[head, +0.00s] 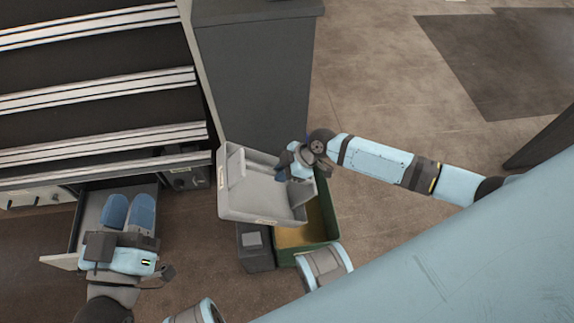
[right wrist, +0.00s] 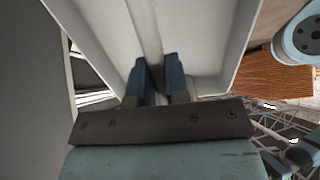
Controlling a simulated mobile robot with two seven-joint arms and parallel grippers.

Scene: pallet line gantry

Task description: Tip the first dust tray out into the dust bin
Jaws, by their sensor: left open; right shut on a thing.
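The light grey dust tray (head: 262,190) is held up in the head view, partly over the dust bin. My right gripper (head: 294,166) is shut on the tray's right side. In the right wrist view its blue fingers (right wrist: 160,75) close on a ridge of the tray (right wrist: 205,40). The tray looks somewhat tilted; I see no clear dust in it. The dust bin (head: 328,215) is green with a yellowish inside, below and right of the tray, which hides part of it. My left gripper (head: 129,208) is open above a pulled-out drawer.
The open drawer (head: 90,212) juts from under the roller line (head: 100,95) at left. A dark grey cabinet (head: 255,80) stands behind the tray. A dark box (head: 254,250) stands left of the bin. Floor at right is clear.

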